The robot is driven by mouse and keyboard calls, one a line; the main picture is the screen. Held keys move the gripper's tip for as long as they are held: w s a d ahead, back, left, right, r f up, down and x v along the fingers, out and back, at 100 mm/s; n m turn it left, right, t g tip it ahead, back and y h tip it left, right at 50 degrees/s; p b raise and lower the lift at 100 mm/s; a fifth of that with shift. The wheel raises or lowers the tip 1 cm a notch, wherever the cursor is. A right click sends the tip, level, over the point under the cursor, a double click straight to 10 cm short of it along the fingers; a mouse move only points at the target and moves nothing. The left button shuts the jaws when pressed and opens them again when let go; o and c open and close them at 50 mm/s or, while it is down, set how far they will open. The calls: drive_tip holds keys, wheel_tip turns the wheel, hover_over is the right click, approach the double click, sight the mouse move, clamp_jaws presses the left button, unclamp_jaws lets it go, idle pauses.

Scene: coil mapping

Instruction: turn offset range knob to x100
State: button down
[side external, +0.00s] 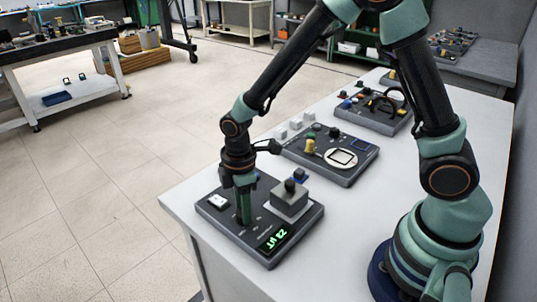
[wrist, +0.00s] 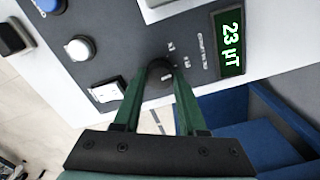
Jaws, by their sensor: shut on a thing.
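The offset range knob (wrist: 160,72) is a small dark round knob on the dark grey panel in the wrist view. Small printed marks lie beside it, too small to read. My gripper (wrist: 159,82) has its two green fingers on either side of the knob, shut on it. In the side external view my gripper (side external: 243,216) points straight down onto the near panel (side external: 214,214), and its fingers hide the knob. The green display (side external: 272,238) is on the same panel; in the wrist view the display (wrist: 229,41) reads 23 µT.
A white rocker switch (wrist: 107,93) and a round white button (wrist: 80,47) are near the knob. Another panel (side external: 350,176) lies further back on the white bench.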

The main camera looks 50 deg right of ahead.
drive_tip(key=m, duration=0.5)
drive_tip(key=shift+m, duration=0.3)
drive_tip(key=shift+s+m, duration=0.1)
drive_tip(key=shift+m, duration=2.1)
drive_tip(key=shift+c, duration=2.3)
unclamp_jaws()
drive_tip(key=shift+r, duration=0.15)
wheel_tip(320, 180, up, 12)
